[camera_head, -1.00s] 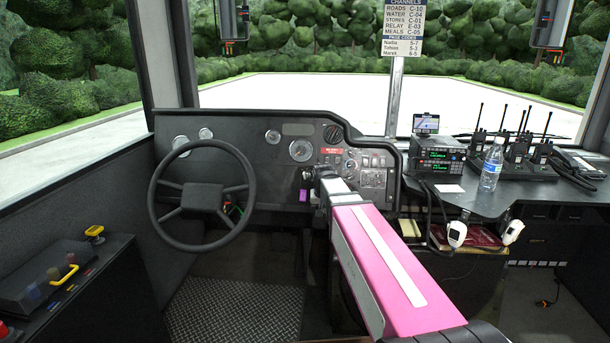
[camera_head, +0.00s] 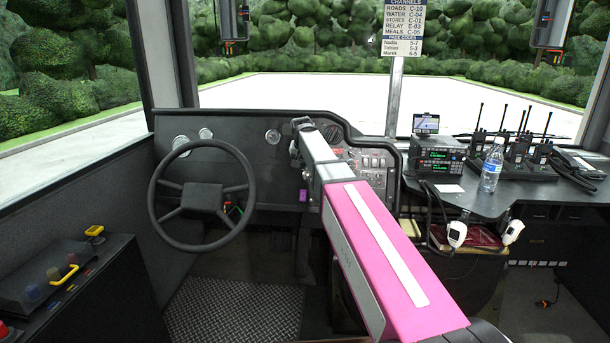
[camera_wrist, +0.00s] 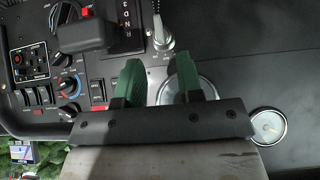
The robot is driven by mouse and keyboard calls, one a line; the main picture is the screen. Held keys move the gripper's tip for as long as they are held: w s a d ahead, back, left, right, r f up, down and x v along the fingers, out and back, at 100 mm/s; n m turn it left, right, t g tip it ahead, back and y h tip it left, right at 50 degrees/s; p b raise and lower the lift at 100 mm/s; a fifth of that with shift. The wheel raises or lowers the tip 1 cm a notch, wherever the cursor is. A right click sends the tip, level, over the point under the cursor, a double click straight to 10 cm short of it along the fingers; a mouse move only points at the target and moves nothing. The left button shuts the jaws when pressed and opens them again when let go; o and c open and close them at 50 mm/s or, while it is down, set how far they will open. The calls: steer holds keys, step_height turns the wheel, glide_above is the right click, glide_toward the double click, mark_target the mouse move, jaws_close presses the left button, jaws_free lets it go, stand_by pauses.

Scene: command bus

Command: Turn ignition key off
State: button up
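The silvery ignition switch or key (camera_wrist: 160,38) is on the dark dashboard panel in the wrist view, with a chain running from it to the top edge. Its exact turned position is hard to tell. A purple tag (camera_head: 303,195) hangs below the dashboard edge in the head view, where the key itself is too small or hidden to make out. My gripper (camera_wrist: 158,68) has two green fingers spread apart with nothing held between them. The key is just beyond the fingertips, roughly in line with the gap.
The steering wheel (camera_head: 203,196) stands left of my arm. A round gauge (camera_wrist: 189,90) lies behind the right finger. Rocker switches (camera_wrist: 97,90), a dial (camera_wrist: 69,87) and a black lever knob (camera_wrist: 85,35) crowd the panel. A radio (camera_head: 437,155) and a bottle (camera_head: 491,167) stand at right.

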mark_target(306, 176)
steer(key=x, duration=0.6)
steer(key=shift+w+f, duration=0.15)
steer(key=shift+f, duration=0.2)
steer(key=shift+c, duration=0.4)
jaws_close()
